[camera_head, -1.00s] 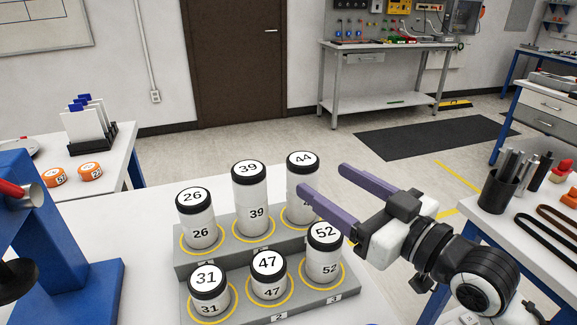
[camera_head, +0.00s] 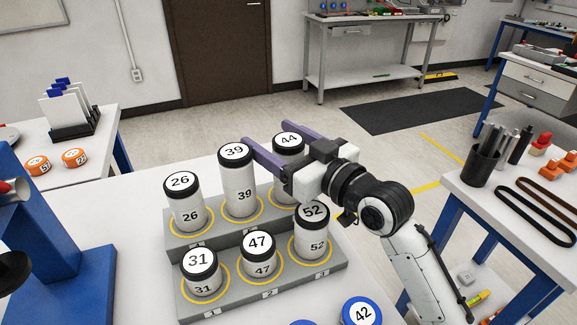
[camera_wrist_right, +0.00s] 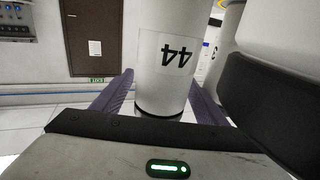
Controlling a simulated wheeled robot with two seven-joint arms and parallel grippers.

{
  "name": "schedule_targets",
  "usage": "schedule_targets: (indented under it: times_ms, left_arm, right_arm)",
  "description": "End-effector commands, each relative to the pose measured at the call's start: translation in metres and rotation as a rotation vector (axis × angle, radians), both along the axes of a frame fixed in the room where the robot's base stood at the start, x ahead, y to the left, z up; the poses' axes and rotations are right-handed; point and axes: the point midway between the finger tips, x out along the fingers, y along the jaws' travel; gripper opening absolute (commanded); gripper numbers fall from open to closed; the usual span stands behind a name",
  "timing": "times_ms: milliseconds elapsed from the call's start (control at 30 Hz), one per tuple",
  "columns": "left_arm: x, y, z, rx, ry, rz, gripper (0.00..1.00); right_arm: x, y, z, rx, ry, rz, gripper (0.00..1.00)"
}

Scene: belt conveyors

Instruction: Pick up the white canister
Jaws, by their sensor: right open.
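Several white canisters with black bands and numbered tops stand upright in a grey two-step rack (camera_head: 240,302). The back row holds 26 (camera_head: 186,213), 39 (camera_head: 239,190) and 44 (camera_head: 288,142). The front row holds 31 (camera_head: 201,272), 47 (camera_head: 259,262) and 52 (camera_head: 312,242). My right gripper (camera_head: 262,135) is open at canister 44, one finger on each side of its upper body. In the right wrist view, canister 44 (camera_wrist_right: 163,70) stands between the two purple fingers, with no clear contact. The gripper hides part of it in the head view. My left gripper is not in view.
Canister 39 stands close to the left of the right gripper, and 52 is just in front of it. A blue-topped canister 42 (camera_head: 361,312) is at the table's front edge. A side table with a black holder of rods (camera_head: 483,165) is on the right.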

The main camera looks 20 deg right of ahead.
Motion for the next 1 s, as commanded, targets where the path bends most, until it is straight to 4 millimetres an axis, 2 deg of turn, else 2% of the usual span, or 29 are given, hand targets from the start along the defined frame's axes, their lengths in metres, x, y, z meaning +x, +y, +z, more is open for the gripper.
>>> schedule_targets:
  times_ms: [133,167,400,467,733,833,1000]
  left_arm:
    - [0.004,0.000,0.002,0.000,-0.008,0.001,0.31]
    - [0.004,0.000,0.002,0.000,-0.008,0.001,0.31]
    - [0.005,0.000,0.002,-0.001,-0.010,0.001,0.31]
    - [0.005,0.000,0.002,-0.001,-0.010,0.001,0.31]
    - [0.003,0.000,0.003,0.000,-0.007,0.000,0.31]
    - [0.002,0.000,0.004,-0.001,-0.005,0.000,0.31]
    - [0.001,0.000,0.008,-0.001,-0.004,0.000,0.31]
  right_arm:
    - [0.000,0.000,0.000,0.000,0.000,0.000,0.67]
    - [0.000,0.000,0.000,0.000,0.000,0.000,0.63]
    - [0.000,0.000,-0.001,0.000,0.001,0.000,0.23]
    - [-0.001,0.000,0.001,0.001,-0.002,0.000,0.15]
    - [0.000,0.000,0.006,0.001,-0.004,0.000,0.15]
    - [0.000,0.000,0.020,0.000,-0.006,0.001,0.15]
    - [0.000,-0.001,0.056,-0.001,-0.009,-0.001,0.15]
